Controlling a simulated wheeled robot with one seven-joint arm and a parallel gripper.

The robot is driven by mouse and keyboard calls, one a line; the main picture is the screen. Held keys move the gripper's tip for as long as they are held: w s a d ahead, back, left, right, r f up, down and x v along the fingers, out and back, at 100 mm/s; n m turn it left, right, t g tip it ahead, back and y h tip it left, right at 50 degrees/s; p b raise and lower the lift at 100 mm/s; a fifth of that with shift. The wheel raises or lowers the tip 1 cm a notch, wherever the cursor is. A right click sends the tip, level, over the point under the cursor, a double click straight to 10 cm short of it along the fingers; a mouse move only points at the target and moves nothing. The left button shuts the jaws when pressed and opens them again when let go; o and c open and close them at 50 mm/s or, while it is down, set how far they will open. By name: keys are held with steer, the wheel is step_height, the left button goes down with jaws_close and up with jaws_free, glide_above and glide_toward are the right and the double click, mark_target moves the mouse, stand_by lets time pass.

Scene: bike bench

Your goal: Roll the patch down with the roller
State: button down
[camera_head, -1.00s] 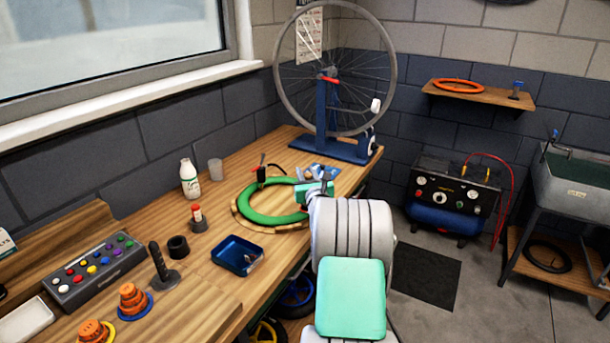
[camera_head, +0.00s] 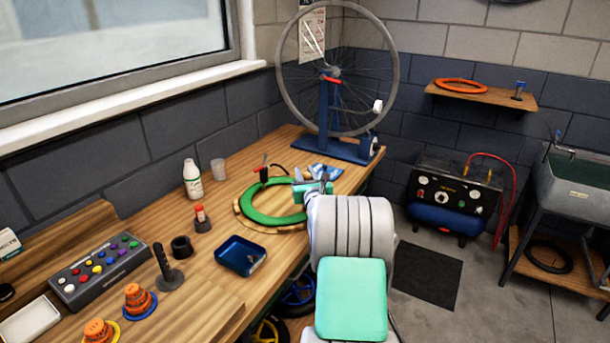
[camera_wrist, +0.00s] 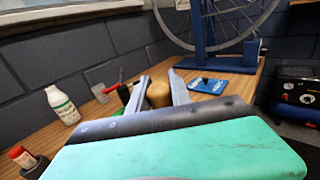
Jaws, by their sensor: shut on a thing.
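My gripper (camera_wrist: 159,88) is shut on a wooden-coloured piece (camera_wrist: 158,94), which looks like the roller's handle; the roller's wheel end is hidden. In the head view my gripper (camera_head: 313,184) is at the right rim of the green tube (camera_head: 270,216), over the bench's front half. The green tube lies as a ring on a wooden ring-shaped form (camera_head: 245,228). I cannot make out the patch; my gripper and arm cover that side of the tube. In the wrist view my broad green wrist part hides most of the tube.
A red-and-black tool (camera_head: 263,174) stands at the tube's far side. A blue item (camera_head: 325,172) lies behind my gripper, before the wheel stand (camera_head: 345,148). A white bottle (camera_head: 192,180), clear cup (camera_head: 218,169), red-capped tube (camera_head: 201,217) and blue tray (camera_head: 241,255) stand left.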

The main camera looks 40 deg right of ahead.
step_height(320, 180, up, 6)
steer(key=p, duration=0.3)
steer(key=shift+f, duration=0.1)
